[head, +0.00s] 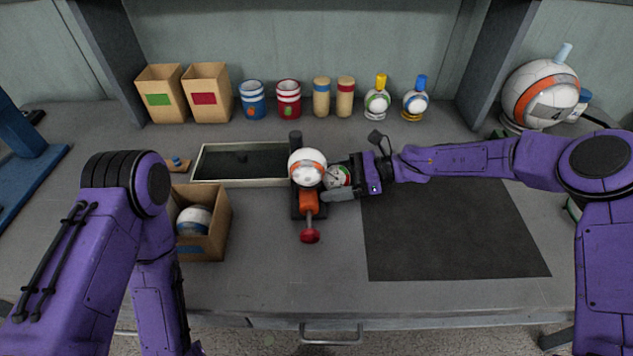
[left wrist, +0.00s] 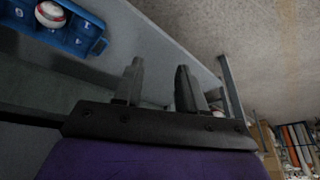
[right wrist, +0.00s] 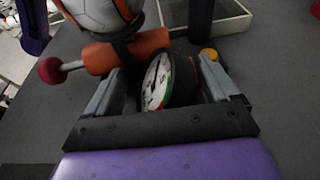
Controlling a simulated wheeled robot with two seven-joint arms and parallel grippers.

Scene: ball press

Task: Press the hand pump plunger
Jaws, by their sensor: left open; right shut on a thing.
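The hand pump has an orange barrel (head: 309,203) and a red plunger knob (head: 310,236) pointing toward the front edge. The knob stands out from the barrel on a thin rod, which also shows in the right wrist view (right wrist: 52,70). A white ball with an orange band (head: 307,167) sits on the pump's dark stand. A round dial gauge (right wrist: 157,78) is beside the barrel. My right gripper (head: 341,181) reaches in from the right and is shut on the gauge, one finger at each side. My left gripper (left wrist: 160,75) is open and empty, outside the head view, away from the pump.
A cardboard box (head: 222,226) with a ball in it stands left of the pump. A shallow pale-rimmed tray (head: 197,165) lies behind. A dark mat (head: 450,235) is to the right. Cartons, cups and bottles line the back. The bench in front of the knob is clear.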

